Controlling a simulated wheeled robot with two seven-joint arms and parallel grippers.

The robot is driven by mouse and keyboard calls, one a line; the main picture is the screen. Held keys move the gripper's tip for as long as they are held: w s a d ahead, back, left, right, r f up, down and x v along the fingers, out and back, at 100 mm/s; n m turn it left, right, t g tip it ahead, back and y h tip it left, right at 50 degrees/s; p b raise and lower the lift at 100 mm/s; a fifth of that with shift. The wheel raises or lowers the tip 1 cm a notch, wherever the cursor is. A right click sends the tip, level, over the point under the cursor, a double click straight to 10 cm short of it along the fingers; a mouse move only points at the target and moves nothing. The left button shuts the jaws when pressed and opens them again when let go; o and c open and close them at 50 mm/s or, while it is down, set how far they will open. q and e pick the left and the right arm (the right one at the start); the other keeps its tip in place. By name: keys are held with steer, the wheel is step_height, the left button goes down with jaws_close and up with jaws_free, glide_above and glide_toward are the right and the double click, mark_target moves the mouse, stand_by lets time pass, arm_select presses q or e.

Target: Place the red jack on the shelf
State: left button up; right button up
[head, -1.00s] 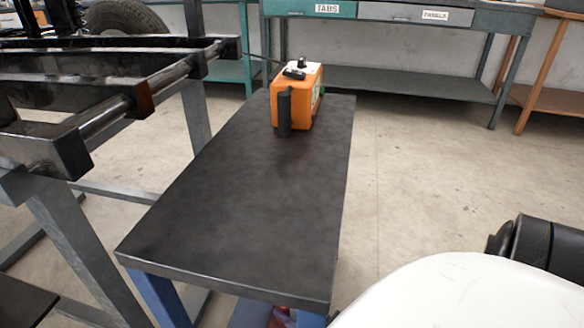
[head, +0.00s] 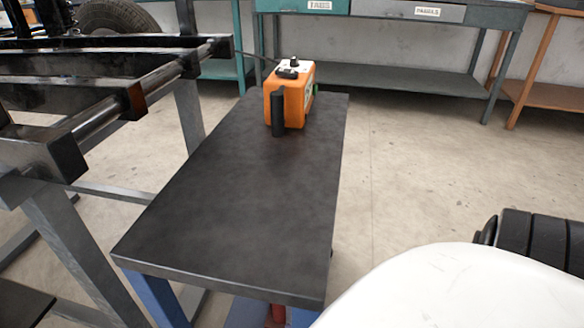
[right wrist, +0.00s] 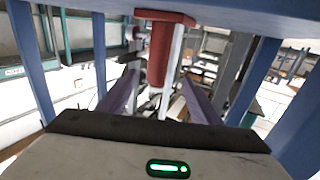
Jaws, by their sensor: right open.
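The red jack (right wrist: 158,52) shows in the right wrist view as a red cylinder with a wider flat red plate at its upper end in the picture. Its plate meets or lies close to a blue surface (right wrist: 230,14) along the top of that view. In the head view, a small red part (head: 278,313) shows below the front edge of the dark tabletop. My right gripper (right wrist: 160,84) is open, its two fingers pointing towards the jack, one on either side of it in the picture. I cannot tell whether they touch it. My left gripper is out of view.
The dark tabletop (head: 235,200) carries an orange box (head: 291,92) at its far end; the rest is bare. A black metal frame (head: 140,100) stands at the left. Blue legs (right wrist: 35,70) flank my right gripper. Workbenches (head: 400,85) stand at the back.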

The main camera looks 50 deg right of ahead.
steer(key=s, duration=0.5)
steer(key=shift+s, duration=0.4)
